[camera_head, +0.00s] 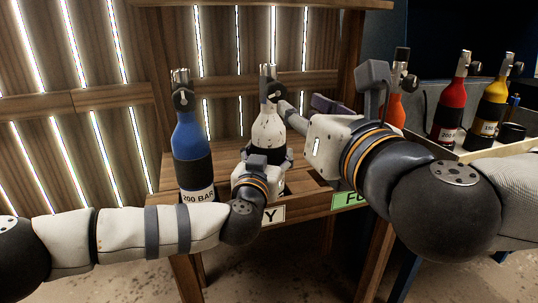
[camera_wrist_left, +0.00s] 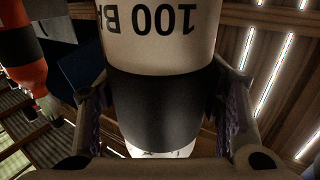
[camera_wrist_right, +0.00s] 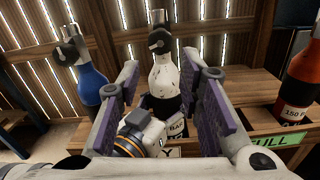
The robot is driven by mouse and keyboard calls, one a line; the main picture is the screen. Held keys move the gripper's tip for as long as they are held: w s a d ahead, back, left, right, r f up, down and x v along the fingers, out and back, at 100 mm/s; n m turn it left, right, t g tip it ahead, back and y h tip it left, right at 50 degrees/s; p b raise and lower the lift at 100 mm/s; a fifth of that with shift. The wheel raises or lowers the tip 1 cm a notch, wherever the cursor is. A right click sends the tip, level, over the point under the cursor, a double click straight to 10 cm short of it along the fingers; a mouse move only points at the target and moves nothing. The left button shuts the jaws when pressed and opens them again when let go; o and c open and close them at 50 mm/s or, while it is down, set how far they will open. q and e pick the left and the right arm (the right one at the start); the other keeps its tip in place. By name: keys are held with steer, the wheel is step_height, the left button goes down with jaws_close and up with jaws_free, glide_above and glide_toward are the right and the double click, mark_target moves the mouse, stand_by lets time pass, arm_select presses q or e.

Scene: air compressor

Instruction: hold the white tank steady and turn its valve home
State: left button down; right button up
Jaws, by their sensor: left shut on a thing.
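The white tank (camera_head: 268,132), scuffed and with a black band, stands upright on the wooden rack. Its dark valve knob (camera_head: 271,91) sits on the metal neck at the top; in the right wrist view the knob (camera_wrist_right: 160,41) faces me.
A blue tank (camera_head: 191,145) marked 200 BAR stands just left. An orange-red tank (camera_wrist_right: 303,85) stands on the right, above the green FULL label (camera_wrist_right: 272,144). Red (camera_head: 451,105) and yellow (camera_head: 493,105) tanks stand farther right. A slatted wooden wall is behind the rack.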

mark_target(278, 93)
steer(key=shift+o, duration=1.8)
steer(key=shift+w+a+n, duration=0.2)
steer(key=shift+w+n, duration=0.6)
steer(key=shift+n, duration=0.1)
steer(key=x, duration=0.9)
steer(key=shift+s, duration=0.1)
